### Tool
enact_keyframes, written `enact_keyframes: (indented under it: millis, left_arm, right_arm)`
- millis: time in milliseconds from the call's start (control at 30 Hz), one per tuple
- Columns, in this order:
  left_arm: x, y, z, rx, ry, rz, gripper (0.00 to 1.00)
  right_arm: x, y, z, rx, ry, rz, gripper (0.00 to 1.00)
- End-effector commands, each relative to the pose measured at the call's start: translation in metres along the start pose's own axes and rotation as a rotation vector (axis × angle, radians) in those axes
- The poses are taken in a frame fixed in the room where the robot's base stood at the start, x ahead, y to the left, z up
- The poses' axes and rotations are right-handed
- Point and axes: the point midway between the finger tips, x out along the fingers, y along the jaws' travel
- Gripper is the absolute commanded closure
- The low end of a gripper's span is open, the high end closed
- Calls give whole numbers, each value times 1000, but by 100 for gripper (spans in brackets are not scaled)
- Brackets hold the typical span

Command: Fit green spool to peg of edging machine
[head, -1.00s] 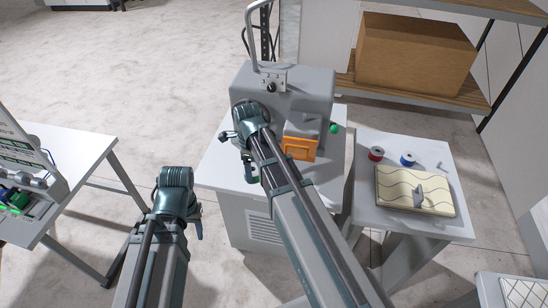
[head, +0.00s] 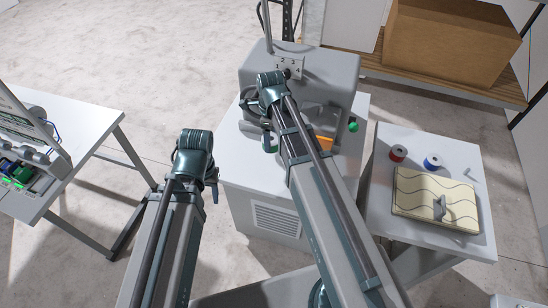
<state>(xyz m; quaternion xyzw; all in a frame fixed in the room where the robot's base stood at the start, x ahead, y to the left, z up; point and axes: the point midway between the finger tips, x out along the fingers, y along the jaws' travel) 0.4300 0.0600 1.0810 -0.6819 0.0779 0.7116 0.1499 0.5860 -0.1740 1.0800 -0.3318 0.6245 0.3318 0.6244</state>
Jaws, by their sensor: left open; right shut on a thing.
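A grey machine (head: 345,70) with an orange part (head: 325,143) stands on a white cabinet in the middle of the head view. My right gripper (head: 265,140) is at the front left of this machine, largely hidden by its own wrist. It is shut on a small dark green thing (head: 268,149), which looks like the green spool; only a sliver shows. I cannot make out a peg, or whether the spool touches one. My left gripper (head: 213,178) is open and empty, to the left of the cabinet top.
A side table (head: 450,245) at the right holds a red spool (head: 398,153), a blue spool (head: 432,161) and a quilted pad (head: 435,200). A round green thing (head: 352,125) is at the machine's right. Another table (head: 90,150) with equipment stands left. A cardboard box (head: 450,45) sits on a shelf behind.

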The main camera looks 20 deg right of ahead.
Motion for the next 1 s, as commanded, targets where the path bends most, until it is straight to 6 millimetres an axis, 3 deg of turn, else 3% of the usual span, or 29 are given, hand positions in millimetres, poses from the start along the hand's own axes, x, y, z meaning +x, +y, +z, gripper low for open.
enact_keyframes:
  millis: [33, 233, 467, 800, 1000]
  left_arm:
    - [16, 1, -1, 2, 0, 0, 50]
    - [45, 4, -3, 9, 0, -2, 50]
    - [47, 4, -3, 9, 0, -2, 50]
    - [82, 8, -5, 8, 0, -2, 50]
    - [83, 8, -5, 8, 0, -2, 50]
  right_arm:
    - [16, 0, 0, 0, 0, 0, 88]
    - [45, 0, 0, 0, 0, 0, 88]
    - [47, 0, 0, 0, 0, 0, 88]
    - [83, 0, 0, 0, 0, 0, 88]
    - [84, 0, 0, 0, 0, 0, 88]
